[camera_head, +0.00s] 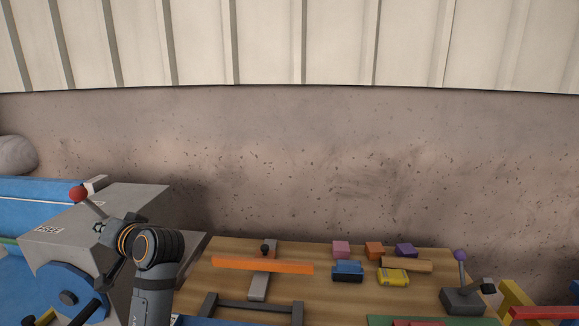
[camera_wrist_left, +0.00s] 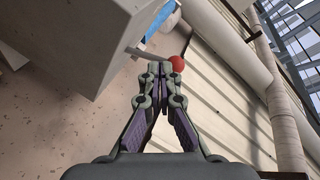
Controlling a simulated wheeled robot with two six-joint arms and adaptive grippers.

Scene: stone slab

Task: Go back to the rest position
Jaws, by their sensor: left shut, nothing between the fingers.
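My left gripper (camera_head: 99,227) is in front of the grey box at the left in the head view, with the forearm coming up from below. In the left wrist view its two fingers (camera_wrist_left: 160,69) are shut with nothing between them. A red ball (camera_head: 78,194) on a thin lever stands by the grey box (camera_head: 140,200). The ball also shows beside the fingertips in the left wrist view (camera_wrist_left: 177,64); whether they touch it cannot be told. My right gripper is not in view.
A wooden table (camera_head: 225,285) carries an orange bar (camera_head: 262,266), small blocks, a blue toy car (camera_head: 347,270), a yellow toy car (camera_head: 393,277) and a lever with a purple ball (camera_head: 460,256). A blue wheel (camera_head: 72,291) is on the box's front. A stone wall stands behind.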

